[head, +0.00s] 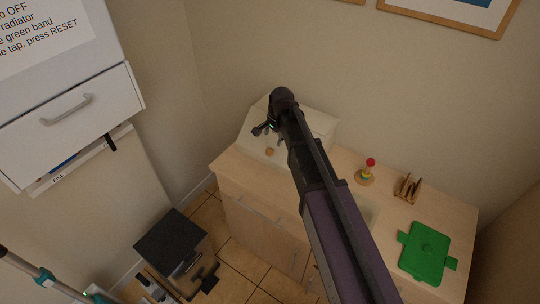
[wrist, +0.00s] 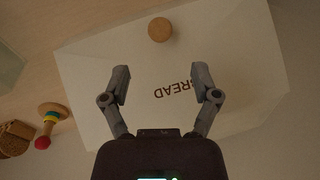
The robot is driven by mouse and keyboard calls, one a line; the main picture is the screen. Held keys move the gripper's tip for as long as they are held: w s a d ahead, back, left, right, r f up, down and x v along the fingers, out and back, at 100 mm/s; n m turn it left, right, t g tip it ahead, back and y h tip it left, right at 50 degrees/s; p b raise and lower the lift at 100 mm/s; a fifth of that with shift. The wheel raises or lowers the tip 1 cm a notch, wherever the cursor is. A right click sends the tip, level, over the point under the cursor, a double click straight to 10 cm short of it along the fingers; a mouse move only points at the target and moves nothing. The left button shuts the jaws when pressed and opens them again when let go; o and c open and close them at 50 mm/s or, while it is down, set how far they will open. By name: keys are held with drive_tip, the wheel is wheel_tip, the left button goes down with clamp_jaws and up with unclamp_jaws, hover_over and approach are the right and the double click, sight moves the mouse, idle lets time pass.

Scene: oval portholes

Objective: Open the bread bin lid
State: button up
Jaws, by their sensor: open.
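The bread bin (head: 318,124) is a cream box with a sloped front, standing on the wooden counter against the wall. Its lid (wrist: 240,55) carries the word BREAD and a round wooden knob (wrist: 159,29). The knob also shows in the head view (head: 270,151), near the lid's lower edge. The lid looks shut. My gripper (wrist: 161,80) is open and empty, over the lid's lettering. The knob lies beyond the fingertips in the wrist view, apart from them. In the head view my arm hides part of the bin, and my gripper (head: 268,130) is over its front.
On the counter (head: 240,172), right of my arm, are a stacking-ring toy (head: 366,172), a brown slatted rack (head: 408,188) and a green lidded container (head: 426,251). A white drawer unit (head: 75,115) stands left. A dark box (head: 172,246) is on the floor.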

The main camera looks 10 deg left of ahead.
sight(270, 150)
drive_tip(key=shift+w+a+f+b, duration=0.15)
drive_tip(key=shift+a+f+b, duration=0.05)
drive_tip(key=shift+f+b, duration=1.2)
drive_tip(key=shift+w+a+f+b, duration=0.2)
drive_tip(key=shift+a+f+b, duration=0.05)
drive_tip(key=shift+f+b, duration=1.2)
drive_tip(key=shift+w+a+f+b, duration=0.15)
drive_tip(key=shift+a+f+b, duration=0.05)
drive_tip(key=shift+f+b, duration=1.2)
drive_tip(key=shift+f, duration=0.15)
drive_tip(key=shift+c, duration=0.2)
clamp_jaws()
